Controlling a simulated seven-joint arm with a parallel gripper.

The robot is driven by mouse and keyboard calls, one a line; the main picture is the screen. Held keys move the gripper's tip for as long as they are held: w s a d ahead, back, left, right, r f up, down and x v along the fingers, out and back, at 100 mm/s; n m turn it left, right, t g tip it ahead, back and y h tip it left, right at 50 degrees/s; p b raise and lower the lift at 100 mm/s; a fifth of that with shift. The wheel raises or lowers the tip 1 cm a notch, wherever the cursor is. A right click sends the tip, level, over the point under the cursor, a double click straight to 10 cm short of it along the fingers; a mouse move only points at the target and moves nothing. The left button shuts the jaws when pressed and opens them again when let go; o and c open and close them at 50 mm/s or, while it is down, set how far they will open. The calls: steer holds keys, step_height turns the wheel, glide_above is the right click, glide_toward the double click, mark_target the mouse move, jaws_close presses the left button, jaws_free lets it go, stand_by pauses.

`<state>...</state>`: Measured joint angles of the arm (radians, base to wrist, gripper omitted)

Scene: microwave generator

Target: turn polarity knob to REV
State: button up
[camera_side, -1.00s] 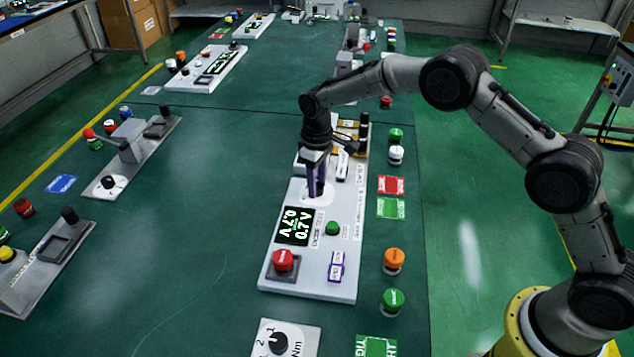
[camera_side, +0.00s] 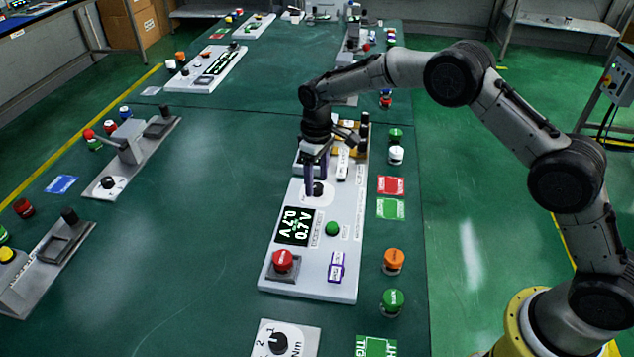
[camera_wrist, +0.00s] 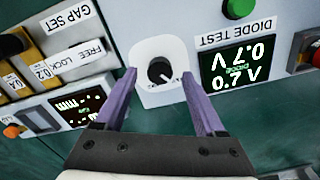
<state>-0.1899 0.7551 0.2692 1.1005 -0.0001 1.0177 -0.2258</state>
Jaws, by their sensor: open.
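The black knob (camera_wrist: 160,70) with a white pointer sits on a white round-ended plate (camera_wrist: 153,47) in the wrist view. Its pointer aims to the lower right there; no REV marking is legible. My gripper (camera_wrist: 158,76) has its two purple fingers apart, one on each side of the knob, with visible gaps. In the side view the knob (camera_side: 319,190) is just below the fingertips of my gripper (camera_side: 315,178). Contact cannot be told.
A display reading 0.7 V (camera_side: 296,226), a green button (camera_side: 332,229) and a red button (camera_side: 283,261) lie along the same panel. The GAP SET unit (camera_wrist: 70,55) is close at left in the wrist view. Open green table lies left of the panel.

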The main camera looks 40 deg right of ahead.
step_height(320, 180, up, 12)
stand_by(0.4)
steer(key=shift+d, duration=0.1)
step_height(320, 180, up, 5)
steer(key=t, duration=0.1)
glide_above(317, 186)
steer(key=d, duration=0.1)
steer(key=s+d+r+m+t, duration=0.1)
steer(key=s+d+r, duration=0.1)
steer(key=s+r, duration=0.35)
steer(key=s+d+r+t, duration=0.1)
steer(key=s+d+r, duration=0.25)
steer(key=r, duration=0.35)
steer(key=s+d+r+m+t, duration=0.15)
steer(key=s+r, duration=0.25)
steer(key=s, duration=0.9)
steer(key=s+d+f+m, duration=0.1)
steer(key=s+f, duration=0.5)
steer(key=s, duration=0.2)
steer(key=s+d+f+m+t, duration=0.1)
steer(key=s+f, duration=0.5)
steer(key=s, duration=0.2)
steer(key=shift+s+d, duration=0.3)
steer(key=shift+s, duration=0.05)
